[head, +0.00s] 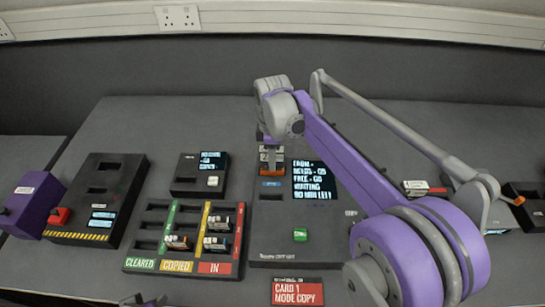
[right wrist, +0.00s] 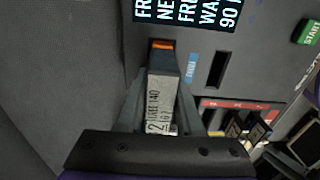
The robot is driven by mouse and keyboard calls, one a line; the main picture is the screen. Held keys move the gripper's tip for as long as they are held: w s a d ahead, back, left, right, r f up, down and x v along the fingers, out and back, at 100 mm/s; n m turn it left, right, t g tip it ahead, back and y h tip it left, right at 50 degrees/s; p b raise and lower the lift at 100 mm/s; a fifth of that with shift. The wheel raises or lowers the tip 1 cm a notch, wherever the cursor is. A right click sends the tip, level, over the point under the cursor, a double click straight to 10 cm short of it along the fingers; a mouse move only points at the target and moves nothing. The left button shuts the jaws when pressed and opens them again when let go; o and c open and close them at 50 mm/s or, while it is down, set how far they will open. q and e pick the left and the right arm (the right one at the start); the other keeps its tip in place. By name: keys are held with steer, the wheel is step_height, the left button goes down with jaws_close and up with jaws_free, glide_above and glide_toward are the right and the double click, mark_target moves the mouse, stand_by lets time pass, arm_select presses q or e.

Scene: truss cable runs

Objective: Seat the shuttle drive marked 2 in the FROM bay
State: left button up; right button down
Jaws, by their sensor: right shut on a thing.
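The shuttle drive marked 2 (right wrist: 162,98) is a pale, narrow block with a printed label; its far end is orange. My right gripper (right wrist: 160,85) is shut on it, one finger on each side. In the head view my right gripper (head: 272,140) is over the upper left of the dark copy station (head: 320,215), beside its lit screen (head: 315,181). The drive's orange end is at the bay by the blue label (right wrist: 191,66); I cannot tell how deep it sits. A small grey part at the bottom edge seems to be my left gripper (head: 143,299).
A sorting tray (head: 135,240) with CLEARED, COPIED and IN lanes holds several drives. A small screen unit (head: 185,185), a dark slotted box (head: 100,190) and a purple box (head: 35,205) stand left. A red card (head: 298,291) lies in front. An empty slot (right wrist: 217,70) is beside the bay.

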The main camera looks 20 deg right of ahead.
steer(key=shift+f, duration=0.6)
steer(key=shift+c, duration=2.4)
jaws_free()
steer(key=shift+o, duration=0.2)
steer(key=shift+o, duration=1.4)
steer(key=shift+r, duration=0.15)
steer(key=shift+r+p, duration=2.45)
steer(key=shift+r, duration=1.25)
